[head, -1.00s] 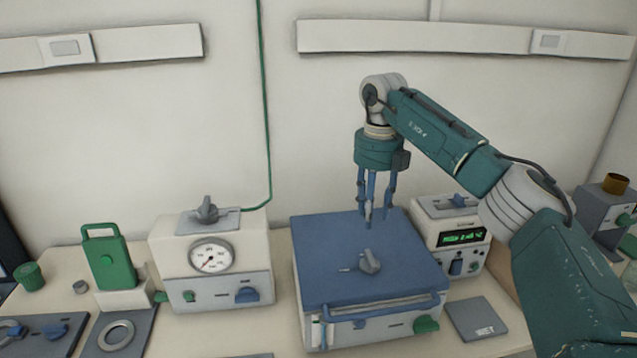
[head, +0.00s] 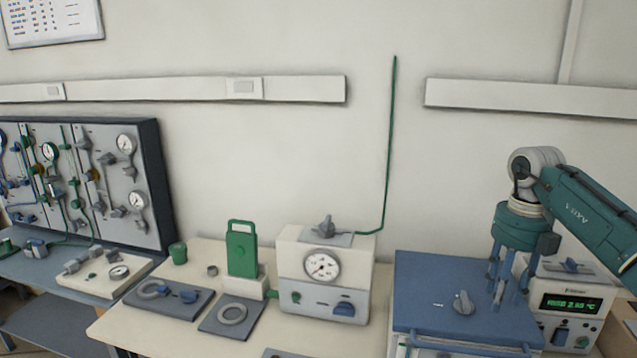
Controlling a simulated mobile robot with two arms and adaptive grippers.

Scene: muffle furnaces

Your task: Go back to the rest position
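My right gripper (head: 505,295) hangs fingers down at the right of the head view, in front of or over the right part of a blue-topped furnace (head: 430,275). Its blue fingers are spread apart and I see nothing between them. A grey knob (head: 463,302) on the blue top is just left of the fingers, apart from them in the picture. How high the fingertips are above the top is hard to tell. My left gripper is not in view.
Right of the furnace stands a controller with a green display (head: 571,303). Left are a gauge box (head: 323,290), a green-handled block (head: 242,250) and a grey plate with a ring (head: 226,322). A gauge panel (head: 95,175) stands far left.

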